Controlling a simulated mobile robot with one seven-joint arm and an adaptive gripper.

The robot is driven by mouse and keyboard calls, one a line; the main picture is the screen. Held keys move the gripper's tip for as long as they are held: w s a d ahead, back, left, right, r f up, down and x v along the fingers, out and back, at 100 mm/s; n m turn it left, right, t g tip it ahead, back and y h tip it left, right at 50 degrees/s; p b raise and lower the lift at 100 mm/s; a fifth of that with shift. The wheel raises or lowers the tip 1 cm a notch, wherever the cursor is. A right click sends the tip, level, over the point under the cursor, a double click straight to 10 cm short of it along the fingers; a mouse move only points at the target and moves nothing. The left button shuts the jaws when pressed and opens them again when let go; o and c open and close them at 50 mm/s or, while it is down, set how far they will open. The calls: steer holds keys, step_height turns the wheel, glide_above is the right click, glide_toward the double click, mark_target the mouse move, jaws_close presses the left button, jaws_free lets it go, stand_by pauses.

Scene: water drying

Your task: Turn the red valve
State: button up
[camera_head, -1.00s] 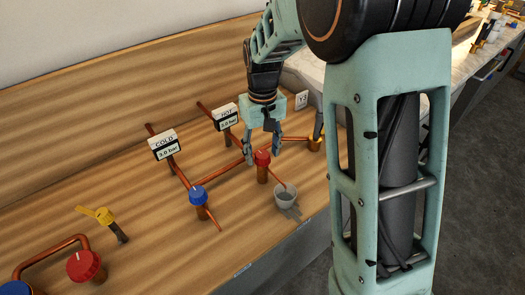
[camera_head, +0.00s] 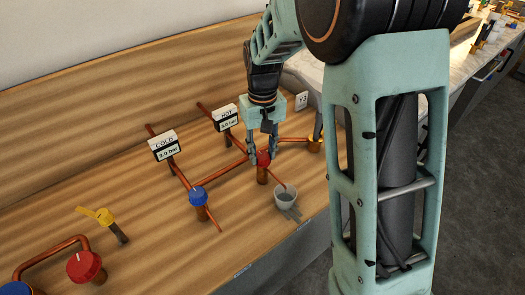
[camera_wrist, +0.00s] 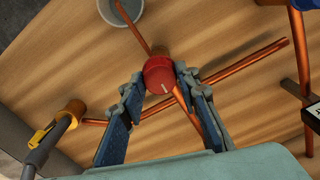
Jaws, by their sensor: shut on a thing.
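The red valve (camera_head: 263,157) is a round red knob on a copper stub, on the pipe line below the HOT gauge (camera_head: 227,118). In the wrist view the red knob (camera_wrist: 159,75) sits between the two fingertips, with a pale mark on its face. My gripper (camera_head: 262,155) points down over the valve from above and is shut on the knob, one finger on each side. It also shows in the wrist view (camera_wrist: 158,82). In the head view the fingers hide part of the knob.
A blue valve (camera_head: 198,196) stands to the left on the pipe below the COLD gauge (camera_head: 166,147). A grey cup (camera_head: 286,197) stands close in front of the red valve.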

steer(key=m+p, duration=0.1)
steer(key=m, duration=0.2)
steer(key=shift+m, duration=0.4)
steer(key=m+p, duration=0.1)
steer(key=m, duration=0.3)
steer(key=shift+m, duration=0.3)
steer(key=m+p, duration=0.1)
steer(key=m, duration=0.3)
steer(key=shift+r+m, duration=0.1)
steer(key=shift+m, duration=0.2)
steer(key=shift+m+p, duration=1.05)
steer(key=shift+m, duration=1.05)
steer(key=o, duration=1.2)
steer(key=shift+c, duration=0.2)
